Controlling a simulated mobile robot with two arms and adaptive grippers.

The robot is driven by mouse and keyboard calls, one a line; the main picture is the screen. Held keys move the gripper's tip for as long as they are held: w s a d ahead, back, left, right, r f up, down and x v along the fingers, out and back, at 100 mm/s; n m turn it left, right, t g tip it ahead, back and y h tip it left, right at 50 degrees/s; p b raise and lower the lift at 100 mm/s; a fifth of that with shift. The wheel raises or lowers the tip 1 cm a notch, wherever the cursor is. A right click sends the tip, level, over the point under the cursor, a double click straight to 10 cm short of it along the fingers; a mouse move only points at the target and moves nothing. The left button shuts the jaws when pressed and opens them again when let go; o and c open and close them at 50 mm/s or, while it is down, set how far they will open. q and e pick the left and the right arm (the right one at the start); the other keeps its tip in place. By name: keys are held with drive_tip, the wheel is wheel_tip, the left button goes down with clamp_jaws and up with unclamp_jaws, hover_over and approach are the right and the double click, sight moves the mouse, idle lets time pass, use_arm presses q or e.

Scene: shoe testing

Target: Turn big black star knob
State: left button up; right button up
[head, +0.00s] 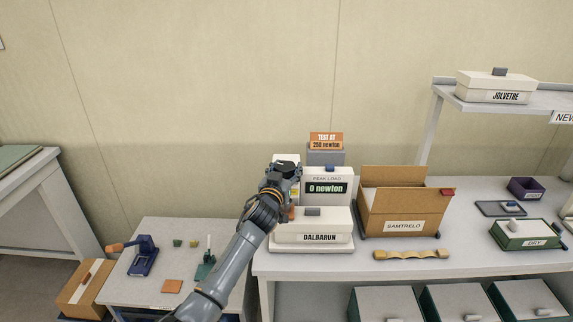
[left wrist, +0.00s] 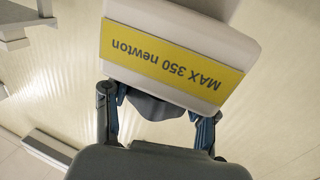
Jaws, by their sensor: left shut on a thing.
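My left gripper (head: 284,170) is at the left side of the white tester (head: 328,174), whose display reads "0 newton". In the left wrist view, the two fingers stand on either side of a dark knob (left wrist: 155,106), and the gripper is shut on it. The knob is partly hidden by the gripper body, so its star shape does not show clearly. Right behind it is a white block with a yellow label (left wrist: 170,62) reading "MAX 350 newton". In the head view, the arm and gripper largely cover the knob. My right gripper is not in view.
A white DALBARUN box (head: 312,225) stands in front of the tester. An orange sign (head: 326,141) above reads "TEST AT 250 newton". An open SAMTRELO carton (head: 403,208) stands close on the right. A yellowish bone-shaped piece (head: 411,254) lies near the bench front.

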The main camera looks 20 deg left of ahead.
use_arm(q)
drive_tip(key=m+h+p, duration=0.1)
drive_tip(key=h+p, duration=0.2)
drive_tip(key=shift+a+r+m, duration=0.1)
drive_tip(key=shift+r+m, duration=0.05)
drive_tip(key=shift+m, duration=0.25)
drive_tip(key=shift+m+g+h+p, duration=0.3)
drive_tip(key=shift+m+h+p, duration=0.3)
drive_tip(key=shift+h, duration=0.3)
drive_tip(key=shift+f+m+g+h, duration=0.3)
drive_tip(key=shift+m+h, duration=0.4)
drive_tip(key=shift+h, duration=0.3)
drive_tip(key=shift+s+d+f, duration=0.1)
drive_tip(key=shift+d, duration=0.15)
drive_tip(key=o, duration=1.2)
drive_tip(key=shift+s+a+r, duration=0.1)
drive_tip(key=shift+r, duration=0.1)
